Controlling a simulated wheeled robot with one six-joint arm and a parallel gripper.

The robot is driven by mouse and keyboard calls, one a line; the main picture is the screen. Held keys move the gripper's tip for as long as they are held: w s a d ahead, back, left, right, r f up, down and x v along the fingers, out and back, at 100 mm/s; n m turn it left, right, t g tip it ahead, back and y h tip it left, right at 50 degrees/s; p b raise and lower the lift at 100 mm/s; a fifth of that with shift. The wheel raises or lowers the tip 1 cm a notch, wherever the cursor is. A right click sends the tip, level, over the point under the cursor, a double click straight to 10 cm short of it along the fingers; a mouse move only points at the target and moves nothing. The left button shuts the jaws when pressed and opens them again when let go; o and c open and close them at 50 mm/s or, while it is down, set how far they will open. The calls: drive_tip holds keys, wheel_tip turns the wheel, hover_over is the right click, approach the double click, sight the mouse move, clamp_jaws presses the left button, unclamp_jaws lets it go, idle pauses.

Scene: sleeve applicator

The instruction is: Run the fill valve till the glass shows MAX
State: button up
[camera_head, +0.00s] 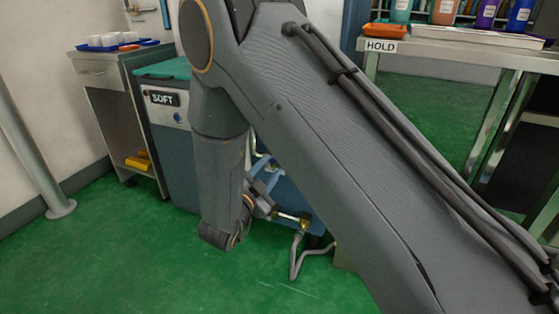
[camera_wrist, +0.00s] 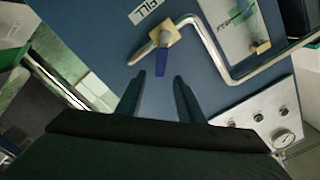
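In the wrist view a valve with a blue handle (camera_wrist: 159,71) stands out from a blue panel (camera_wrist: 105,28) on a brass-coloured square base (camera_wrist: 165,37). My gripper (camera_wrist: 159,76) is open, with one finger on each side of the handle's lower end. Contact cannot be told. A white label (camera_wrist: 143,12) beside the valve is upside down and hard to read. A pale plate (camera_wrist: 228,22) with a thin tube and a brass fitting (camera_wrist: 260,47) may be the glass; no level or MAX mark is readable.
A bent grey pipe (camera_wrist: 213,55) runs close right of the valve. A pale panel with knobs and a round gauge (camera_wrist: 283,138) lies lower right. In the head view a blue machine (camera_head: 290,192) stands behind my arm, a SOFT cabinet (camera_head: 168,140) left, and a HOLD bench (camera_head: 455,47) right.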

drive_tip(key=b+x, duration=0.2)
drive_tip(key=x, duration=0.5)
drive_tip(key=shift+w+d+b, duration=0.2)
drive_tip(key=shift+w+b, duration=0.1)
clamp_jaws()
